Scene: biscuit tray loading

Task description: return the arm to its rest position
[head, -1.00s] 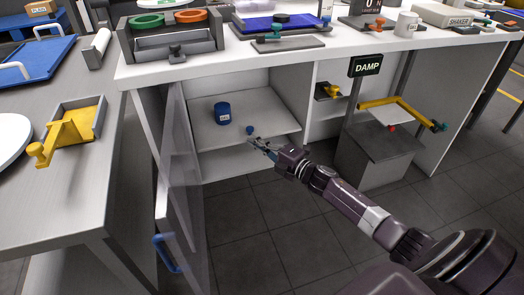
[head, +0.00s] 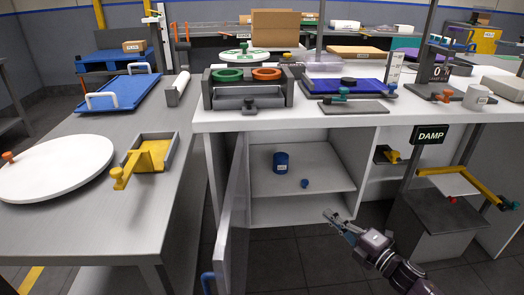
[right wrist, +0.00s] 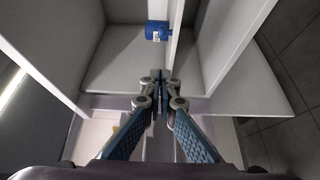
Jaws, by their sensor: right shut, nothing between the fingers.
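My right gripper (head: 333,219) is shut and empty, in front of the open cabinet, at its lower right edge in the head view. In the right wrist view its fingers (right wrist: 160,76) meet at the tips with nothing between them. A dark blue canister (head: 281,164) with a white label stands on the cabinet shelf (head: 327,175); it also shows in the right wrist view (right wrist: 157,31). My left gripper is not in view.
The cabinet door (head: 234,215) stands open, left of my right arm. A grey stand with a DAMP sign (head: 430,135) and yellow bar is to the right. The white counter (head: 300,118) overhangs the cabinet. Dark floor in front of the cabinet is clear.

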